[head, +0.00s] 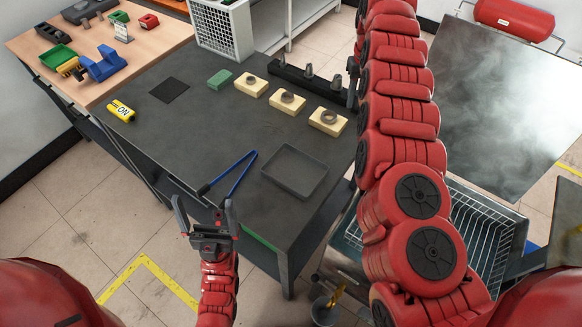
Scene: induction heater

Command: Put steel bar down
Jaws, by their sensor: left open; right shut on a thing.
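My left gripper (203,203) is open and empty in front of the dark table's near edge, close to the blue-handled tongs (238,172). My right arm rises along the right side of the table and leaves the picture at the top. Its gripper does not show, and neither does anything in it. I cannot make out the steel bar. A long black holder (290,78) with several grey tapered pieces stands at the table's back right, partly hidden by my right arm. A shallow grey tray (294,172) lies empty at the near right.
A white vented unit (222,28) stands behind. The table's middle is clear. A wire basket (487,226) lies right.

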